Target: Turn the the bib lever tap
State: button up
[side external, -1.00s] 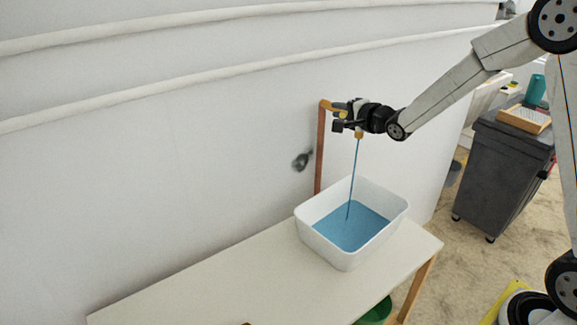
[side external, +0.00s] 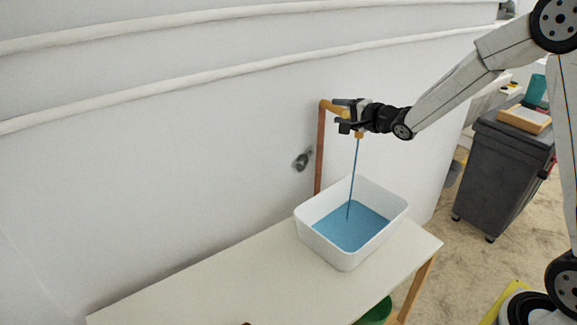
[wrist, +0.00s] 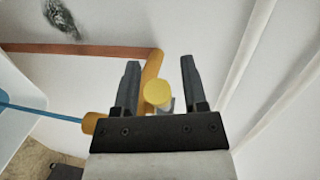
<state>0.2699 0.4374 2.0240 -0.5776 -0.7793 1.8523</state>
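The brass-yellow tap sits at the end of a copper pipe (side external: 320,150) that rises along the wall. Its spout (side external: 359,135) points down, and a thin blue stream (side external: 353,175) runs from it into a white basin (side external: 348,262). In the wrist view the tap's round yellow cap (wrist: 157,93) lies between my fingers. A small pale piece, perhaps the lever, shows beside the cap, mostly hidden by my gripper's base. My gripper (side external: 341,115) is at the tap; in the wrist view its two fingers (wrist: 160,64) stand apart, one on each side of the tap, with gaps visible.
The basin holds blue water and stands on a white table (side external: 220,285) against the white wall. A dark grey bin (side external: 495,175) stands at the right. The table's left part is clear.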

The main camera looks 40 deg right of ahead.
jog(key=shift+s, duration=0.1)
dwell(0.3)
jog(key=v, duration=0.7)
jog(key=shift+s, duration=0.3)
dwell(0.3)
jog(key=s+a+f+n+g+h, duration=0.1)
jog(key=s+a+f+n+g, duration=0.3)
jog(key=s, duration=0.6)
jog(key=s+a+f+n+g+h, duration=0.1)
jog(key=s+a+f+n+g, duration=0.4)
jog(key=s+f+n+g, duration=0.4)
jog(key=s+n, duration=0.1)
jog(key=n, duration=0.1)
jog(key=shift+f+n, duration=0.25)
jog(key=shift+n, duration=0.05)
